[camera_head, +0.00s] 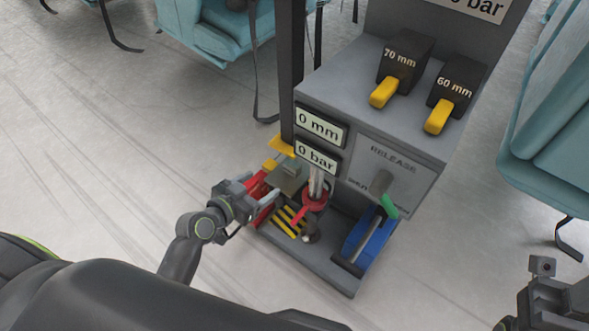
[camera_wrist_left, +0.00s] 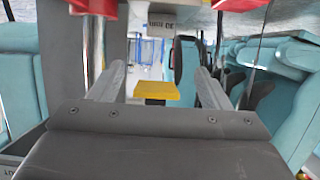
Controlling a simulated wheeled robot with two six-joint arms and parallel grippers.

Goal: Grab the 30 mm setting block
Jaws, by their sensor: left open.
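The 30 mm setting block cannot be picked out with certainty in the head view. In the left wrist view a small upside-down label (camera_wrist_left: 160,20), too small to read surely, shows ahead of the gripper. A yellow block-like piece (camera_wrist_left: 156,90) lies below it, in line with the gap between the fingers. My left gripper (camera_head: 257,187) is open beside the low left part of the grey machine, near red and yellow parts. In the wrist view its fingers (camera_wrist_left: 158,80) stand apart with nothing clamped. Part of my right gripper (camera_head: 545,285) shows at the lower right; its jaws are unclear.
Black 70 mm (camera_head: 405,58) and 60 mm (camera_head: 456,80) blocks with yellow handles sit on the grey machine (camera_head: 325,75). A green-tipped release lever (camera_head: 388,205) and a blue part (camera_head: 372,240) are at its right. Teal seats (camera_head: 560,110) stand nearby. The floor at left is clear.

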